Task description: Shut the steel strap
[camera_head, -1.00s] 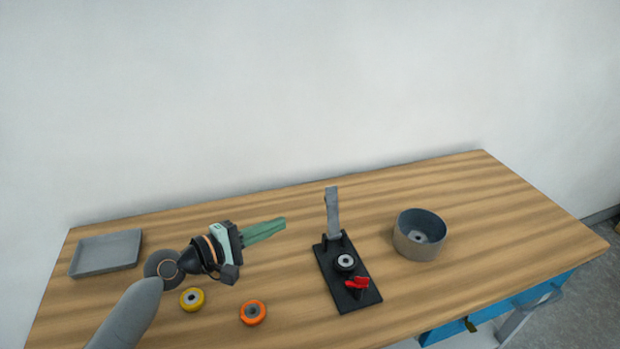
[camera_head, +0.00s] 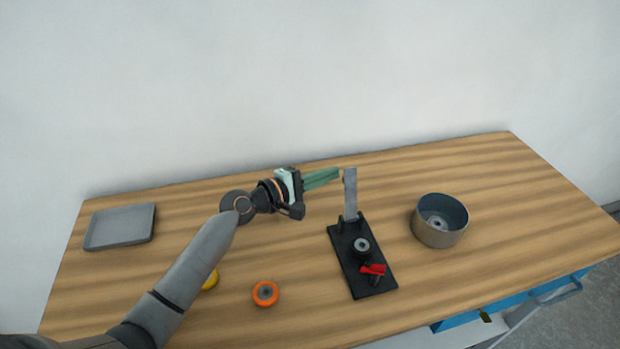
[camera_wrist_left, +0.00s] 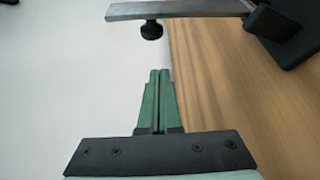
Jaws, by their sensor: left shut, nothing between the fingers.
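The steel strap (camera_head: 350,193) stands upright, hinged at the far end of a black base plate (camera_head: 374,284). A roller (camera_head: 361,246) sits on the plate, with a red knob (camera_head: 373,269) nearer the front. In the left wrist view the strap (camera_wrist_left: 180,9) crosses the top, with a dark round pad on its underside. My left gripper (camera_head: 338,173) has green fingers that are shut and empty. Its tips are just left of the strap's upper part; whether they touch cannot be told. The fingers also show in the left wrist view (camera_wrist_left: 160,75), apart from the strap. My right gripper is out of view.
A grey tray (camera_head: 88,240) lies at the left of the wooden table (camera_head: 480,190). A grey round bowl (camera_head: 420,228) stands right of the plate. An orange roll (camera_head: 265,293) and a partly hidden yellow roll (camera_head: 211,280) lie in front. A wall rises behind.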

